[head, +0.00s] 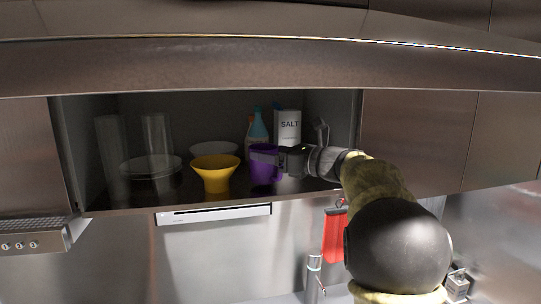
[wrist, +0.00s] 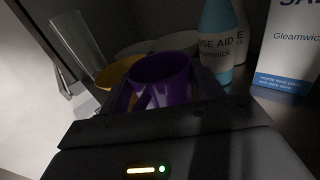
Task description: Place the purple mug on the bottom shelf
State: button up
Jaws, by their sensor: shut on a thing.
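The purple mug (head: 264,165) is inside the open cabinet shelf, at its front right half. In the wrist view the mug (wrist: 163,78) stands roughly upright between my gripper's fingers (wrist: 168,95), with its rim toward the camera's far side. My gripper (head: 284,160) reaches in from the right and is shut on the mug. The bottom shelf (head: 140,200) of this cabinet lies under the mug; whether the mug's base touches it I cannot tell.
A yellow bowl (head: 216,175) stands just left of the mug. Behind are a white bowl (head: 214,149), a blue bottle (head: 258,128) and a salt box (head: 288,126). The cabinet's right wall is close to my arm.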

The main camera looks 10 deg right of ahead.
jog(key=shift+f, duration=0.55)
jog(key=o, duration=1.2)
jog(key=shift+f, duration=0.1)
jog(key=shift+s+d+f+b, duration=0.1)
jog(key=shift+s+d+b, duration=0.25)
jog(key=shift+b, duration=0.15)
jog(key=b+v, duration=0.3)
jog(key=v, duration=0.2)
jog(key=b+v, duration=0.3)
jog(key=v, duration=0.3)
jog(key=shift+r+b, duration=0.25)
jog(key=shift+b, duration=0.1)
